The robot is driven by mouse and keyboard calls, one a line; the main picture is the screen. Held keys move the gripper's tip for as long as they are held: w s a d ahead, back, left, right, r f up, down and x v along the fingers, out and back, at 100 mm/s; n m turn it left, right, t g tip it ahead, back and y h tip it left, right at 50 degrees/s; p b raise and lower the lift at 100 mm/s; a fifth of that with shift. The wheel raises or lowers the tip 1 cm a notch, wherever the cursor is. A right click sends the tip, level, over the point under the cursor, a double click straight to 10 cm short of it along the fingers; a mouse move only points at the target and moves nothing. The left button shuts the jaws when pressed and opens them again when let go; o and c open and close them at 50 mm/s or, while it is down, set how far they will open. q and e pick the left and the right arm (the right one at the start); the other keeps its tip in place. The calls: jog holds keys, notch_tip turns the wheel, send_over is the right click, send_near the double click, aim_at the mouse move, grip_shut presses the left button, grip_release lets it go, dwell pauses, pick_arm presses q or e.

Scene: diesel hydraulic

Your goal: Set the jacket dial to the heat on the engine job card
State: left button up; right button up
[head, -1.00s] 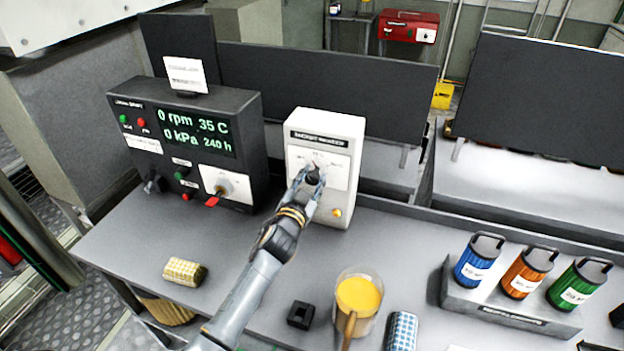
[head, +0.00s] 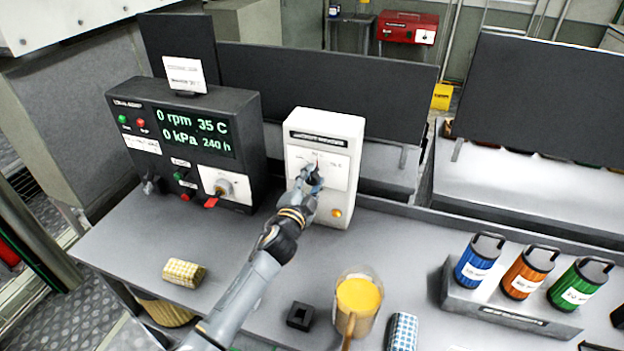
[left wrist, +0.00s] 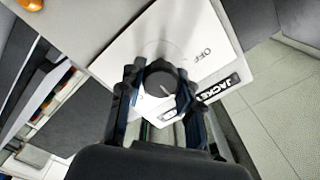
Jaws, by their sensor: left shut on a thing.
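The jacket heater box (head: 342,125) is a white upright unit on the bench with a dial plate on its front. My left gripper (head: 312,176) is shut on its dark jacket dial (head: 317,178). In the left wrist view the round dial (left wrist: 160,80) sits between the two fingers (left wrist: 157,92), with a light pointer line on it and "OFF" printed on the plate. The other settings are too small or hidden to read. A small white card (head: 185,73) stands on top of the dark engine panel (head: 150,110); its print is too blurred to read. My right gripper is not in view.
The panel reads 0 rpm, 35 C, 0 kPa, 240 h. An orange lamp (head: 337,213) is low on the heater box. A yellow-filled jug (head: 357,300), a black block (head: 300,316) and a yellow checked roll (head: 183,273) are on the bench. Blue, orange and green canisters (head: 525,272) stand at the right.

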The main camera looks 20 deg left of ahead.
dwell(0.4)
pick_arm(q)
jog(key=o, duration=1.2)
jog(key=shift+c, duration=0.2)
jog(key=s, duration=1.2)
jog(key=shift+a, duration=0.15)
